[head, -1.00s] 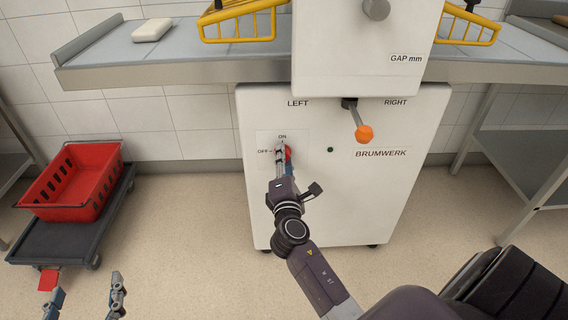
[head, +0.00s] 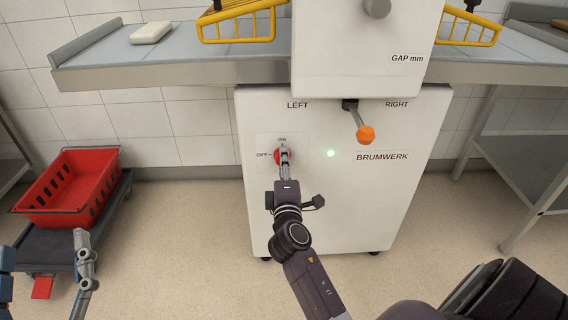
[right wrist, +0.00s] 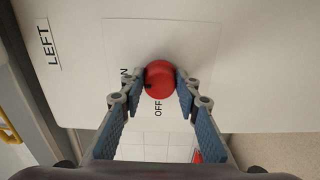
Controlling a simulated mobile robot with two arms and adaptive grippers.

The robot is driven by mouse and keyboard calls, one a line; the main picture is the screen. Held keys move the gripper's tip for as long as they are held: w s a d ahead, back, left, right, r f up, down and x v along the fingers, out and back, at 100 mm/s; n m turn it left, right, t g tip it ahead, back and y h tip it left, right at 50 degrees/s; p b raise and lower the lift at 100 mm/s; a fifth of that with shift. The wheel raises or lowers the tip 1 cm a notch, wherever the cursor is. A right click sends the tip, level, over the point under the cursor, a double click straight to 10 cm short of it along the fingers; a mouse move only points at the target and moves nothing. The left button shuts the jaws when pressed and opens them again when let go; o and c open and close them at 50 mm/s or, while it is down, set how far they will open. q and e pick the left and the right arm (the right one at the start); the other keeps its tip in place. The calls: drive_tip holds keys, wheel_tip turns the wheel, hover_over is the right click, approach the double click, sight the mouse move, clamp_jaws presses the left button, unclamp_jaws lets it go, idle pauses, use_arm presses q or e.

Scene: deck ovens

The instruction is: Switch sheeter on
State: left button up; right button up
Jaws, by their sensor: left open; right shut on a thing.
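The sheeter (head: 330,205) is a white cabinet marked BRUMWERK. Its round red rotary switch (head: 277,157) sits on a plate labelled ON at the top and OFF at the left. A small indicator lamp (head: 331,153) right of the switch glows green. My right gripper (head: 284,152) is shut on the red switch and partly covers it. In the right wrist view the red switch (right wrist: 160,76) lies between the two fingertips, with a dark mark at its edge. My left gripper (head: 46,268) is open and empty at the lower left, away from the sheeter.
An orange-knobbed lever (head: 365,134) sticks out right of the switch, above the lamp's height. The belt table (head: 180,75) overhangs above, carrying a pale block (head: 151,32). A red crate (head: 70,188) on a dark dolly (head: 110,210) stands at left. The floor before the sheeter is clear.

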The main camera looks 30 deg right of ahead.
drive_tip(key=shift+f, duration=0.1)
drive_tip(key=o, duration=1.1)
drive_tip(key=shift+o, duration=0.2)
drive_tip(key=v, duration=0.7)
drive_tip(key=shift+s+a, duration=0.15)
drive_tip(key=shift+s, duration=0.1)
